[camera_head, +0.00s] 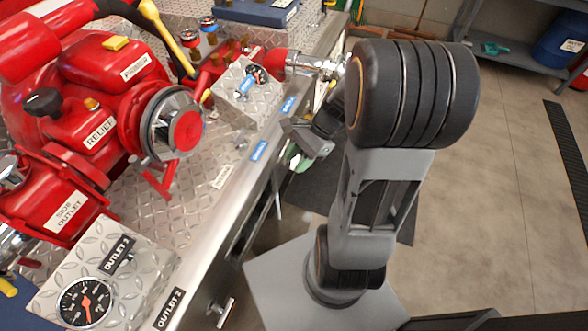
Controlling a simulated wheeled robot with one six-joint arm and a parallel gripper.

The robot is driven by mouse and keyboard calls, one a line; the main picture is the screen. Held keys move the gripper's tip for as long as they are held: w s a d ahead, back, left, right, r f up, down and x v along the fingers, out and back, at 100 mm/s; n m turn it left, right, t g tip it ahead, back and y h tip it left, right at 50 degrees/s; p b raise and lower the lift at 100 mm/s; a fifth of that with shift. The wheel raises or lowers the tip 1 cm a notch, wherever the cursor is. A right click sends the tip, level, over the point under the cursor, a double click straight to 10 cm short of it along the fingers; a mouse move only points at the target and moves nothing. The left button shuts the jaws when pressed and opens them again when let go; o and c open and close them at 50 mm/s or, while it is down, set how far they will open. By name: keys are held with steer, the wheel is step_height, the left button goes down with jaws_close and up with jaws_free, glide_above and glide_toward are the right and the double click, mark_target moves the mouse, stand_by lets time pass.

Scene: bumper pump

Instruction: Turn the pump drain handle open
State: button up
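The red bumper pump (95,110) fills the left side of the head view, mounted on a diamond-plate deck (195,190). A small white label (222,178) and blue labels sit along the deck's front edge, but their text is too small to read surely. I cannot clearly pick out the pump drain handle. Whether the fingers are open or touching a handle cannot be told.
A silver pull handle (222,310) sticks out of the front panel near the Outlet 2 label (168,310). A pressure gauge (84,302) sits at lower left. A red-ended hose fitting (290,63) juts out behind my gripper. Open floor (490,190) lies to the right.

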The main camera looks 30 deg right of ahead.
steer(key=w+d+f+m+t+y+b, duration=0.3)
steer(key=d+f+m+t+y+b, duration=0.3)
steer(key=f+m, duration=0.7)
steer(key=m+t+h+b, duration=0.2)
steer(key=m+t+b, duration=0.1)
steer(key=m+t, duration=0.65)
glide_toward(295, 161)
steer(key=shift+m+g, duration=0.85)
steer(key=shift+m, duration=0.1)
steer(key=x, duration=0.5)
steer(key=b+x, duration=0.1)
steer(key=x, duration=0.4)
steer(key=shift+w+d+r, duration=0.2)
steer(key=shift+c, duration=0.4)
jaws_close()
